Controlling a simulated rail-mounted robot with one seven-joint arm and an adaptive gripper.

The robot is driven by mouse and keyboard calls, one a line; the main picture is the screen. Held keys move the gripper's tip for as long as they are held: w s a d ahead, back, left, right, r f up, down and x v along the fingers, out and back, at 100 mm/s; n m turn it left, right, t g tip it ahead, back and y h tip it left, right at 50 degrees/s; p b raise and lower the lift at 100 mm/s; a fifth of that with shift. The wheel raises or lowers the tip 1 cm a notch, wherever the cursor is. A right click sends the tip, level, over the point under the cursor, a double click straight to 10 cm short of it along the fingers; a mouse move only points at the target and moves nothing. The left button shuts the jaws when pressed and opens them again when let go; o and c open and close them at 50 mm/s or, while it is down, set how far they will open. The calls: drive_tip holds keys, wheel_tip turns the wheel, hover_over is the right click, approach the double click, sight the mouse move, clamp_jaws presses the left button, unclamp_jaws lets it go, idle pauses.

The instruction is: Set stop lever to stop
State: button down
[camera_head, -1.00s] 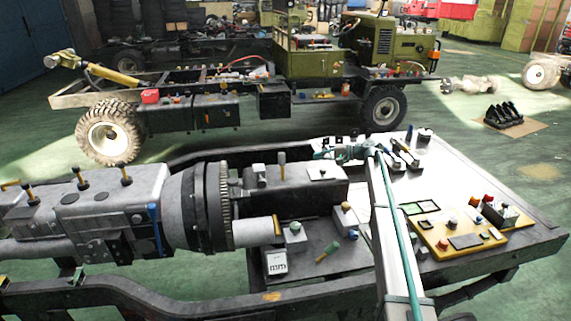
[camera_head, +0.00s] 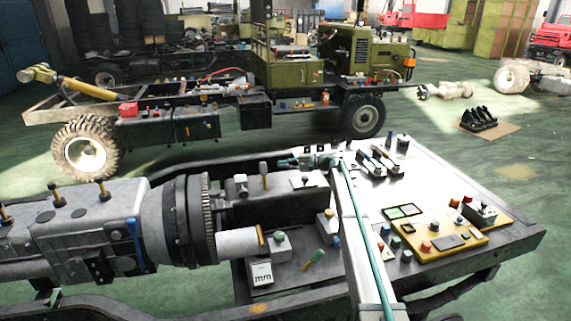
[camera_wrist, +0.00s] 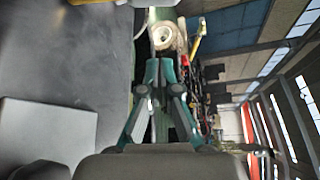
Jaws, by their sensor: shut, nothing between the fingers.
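My gripper (camera_head: 281,162) reaches over the dark box on the chassis frame, with its fingers pointing left. In the wrist view its teal fingers (camera_wrist: 160,66) are together at the tips, with nothing held. An upright lever with a tan handle (camera_head: 263,168) stands on the dark box, just left of my fingertips. A small gap seems to lie between them, though depth is hard to judge. I cannot tell for sure that this is the stop lever; no label is readable. The wrist view does not clearly show this lever.
The grey gearbox (camera_head: 85,240) with several knobbed levers lies to the left. A yellow control panel (camera_head: 440,240) with buttons is on the bench at right. Small switch boxes (camera_head: 280,244) stand in front of the dark box. A green truck chassis (camera_head: 290,70) stands behind.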

sight(264, 175)
drive_tip(key=p+x, duration=0.2)
drive_tip(key=x, duration=0.5)
drive_tip(key=shift+r, duration=0.15)
drive_tip(key=s+p, duration=0.1)
drive_tip(key=s+r+p, duration=0.1)
drive_tip(key=s, duration=0.1)
drive_tip(key=shift+d, duration=0.2)
drive_tip(key=shift+s, duration=0.4)
drive_tip(key=shift+a, duration=0.1)
